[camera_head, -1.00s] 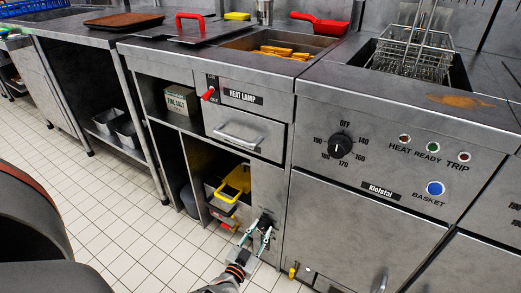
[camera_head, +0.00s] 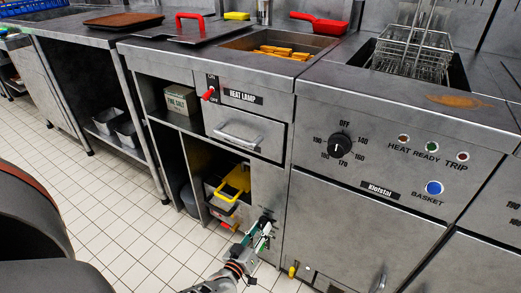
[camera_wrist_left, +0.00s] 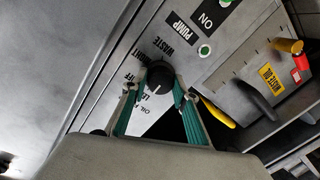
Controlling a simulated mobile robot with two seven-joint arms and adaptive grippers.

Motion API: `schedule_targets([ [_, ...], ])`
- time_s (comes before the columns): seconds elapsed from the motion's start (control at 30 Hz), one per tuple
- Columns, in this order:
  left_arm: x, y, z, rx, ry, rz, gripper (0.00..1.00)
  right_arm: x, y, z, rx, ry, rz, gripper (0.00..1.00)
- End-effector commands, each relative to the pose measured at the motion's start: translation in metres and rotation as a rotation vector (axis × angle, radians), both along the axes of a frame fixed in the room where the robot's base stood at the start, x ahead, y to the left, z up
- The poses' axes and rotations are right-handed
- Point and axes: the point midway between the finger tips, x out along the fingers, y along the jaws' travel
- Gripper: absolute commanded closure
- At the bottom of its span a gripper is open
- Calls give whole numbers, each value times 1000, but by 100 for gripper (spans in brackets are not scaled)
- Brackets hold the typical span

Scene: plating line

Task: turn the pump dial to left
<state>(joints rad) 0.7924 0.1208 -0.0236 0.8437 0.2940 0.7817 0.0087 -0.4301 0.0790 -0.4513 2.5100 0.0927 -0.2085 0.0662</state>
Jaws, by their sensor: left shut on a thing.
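The pump dial (camera_wrist_left: 160,72) is a round black knob with a pale mark on the grey panel, below the PUMP label (camera_wrist_left: 179,27) in the left wrist view. Printed words, WASTE among them, stand around it, partly covered. My left gripper (camera_wrist_left: 156,88) has its two teal-padded fingers on opposite sides of the dial and is shut on it. In the head view my left gripper (camera_head: 261,235) is at the low panel left of the fryer door, its hand covering most of the dial. My right gripper is not in view.
A yellow-handled container (camera_head: 234,183) sits in the open bay just left of the dial. A yellow valve handle (camera_head: 293,270) is low to the right. A green lamp (camera_wrist_left: 204,51) and the ON label (camera_wrist_left: 207,18) are near the dial. The tiled floor in front is clear.

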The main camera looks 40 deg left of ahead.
Motion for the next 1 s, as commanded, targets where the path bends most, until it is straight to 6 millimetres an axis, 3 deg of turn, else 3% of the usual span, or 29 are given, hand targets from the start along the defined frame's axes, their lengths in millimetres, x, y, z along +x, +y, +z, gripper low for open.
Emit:
schedule_targets([
  [0.5, -1, -1, -1, -22, -3, 0, 93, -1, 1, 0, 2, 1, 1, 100],
  [0.53, -1, -1, -1, -22, -3, 0, 69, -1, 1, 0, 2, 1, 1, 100],
  [0.6, -1, -1, -1, -22, -3, 0, 55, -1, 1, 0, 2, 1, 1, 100],
  [1.0, -4, -1, -1, -20, -2, -1, 55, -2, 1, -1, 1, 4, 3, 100],
])
